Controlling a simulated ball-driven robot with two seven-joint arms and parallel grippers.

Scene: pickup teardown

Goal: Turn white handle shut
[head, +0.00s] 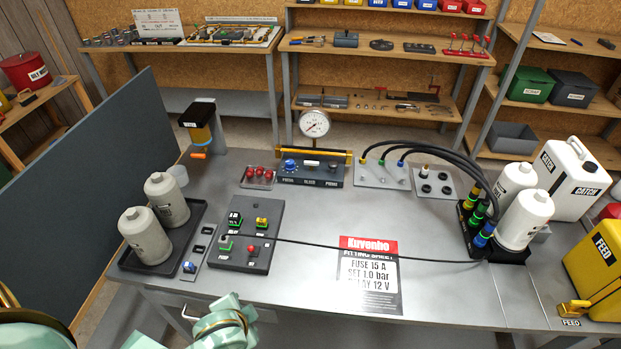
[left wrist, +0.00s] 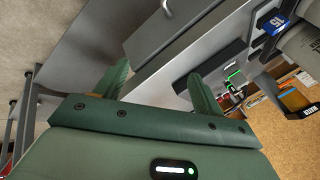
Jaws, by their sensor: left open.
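The white handle (head: 311,163) is a small pale bar in the middle of the dark valve block (head: 322,182). A blue round knob (head: 290,165) is left of it and a dark knob is right of it. I cannot tell clearly which way the handle is turned. A round white gauge (head: 314,123) stands above the block. My left gripper (left wrist: 157,84) is open in the left wrist view, with nothing seen between its green fingers. Teal parts of mine show at the head view's bottom edge, well short of the handle. My right gripper is not in view.
A black switch panel (head: 259,262) with a thin cable stands in front of the block. Two pale canisters (head: 146,234) sit in a tray at left. A printed sheet (head: 369,277) lies on bare grey bench (head: 450,285).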

